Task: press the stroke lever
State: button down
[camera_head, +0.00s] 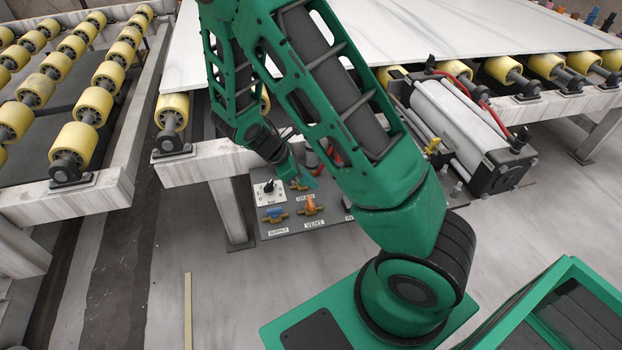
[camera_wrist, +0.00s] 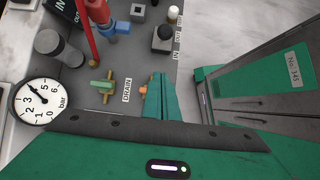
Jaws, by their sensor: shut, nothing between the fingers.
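A grey valve panel (camera_head: 262,226) stands on the floor below the roller frame. No label reading "stroke" is legible, so I cannot tell which part is the stroke lever.
A brass drain valve (camera_wrist: 105,86) and a pressure gauge (camera_wrist: 38,102) are left of the fingers. The blue supply handle (camera_head: 275,211) and orange vent handle (camera_head: 310,206) are close together. A silver cylinder (camera_head: 455,120) is right of my arm. A white slab (camera_head: 450,30) lies on yellow rollers.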

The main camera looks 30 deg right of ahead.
jog(key=s+d+f, duration=0.2)
jog(key=d+f, duration=0.2)
jog(key=d, duration=0.3)
jog(key=shift+d+f, duration=0.2)
jog(key=shift+d, duration=0.05)
jog(key=shift+s+r, duration=0.1)
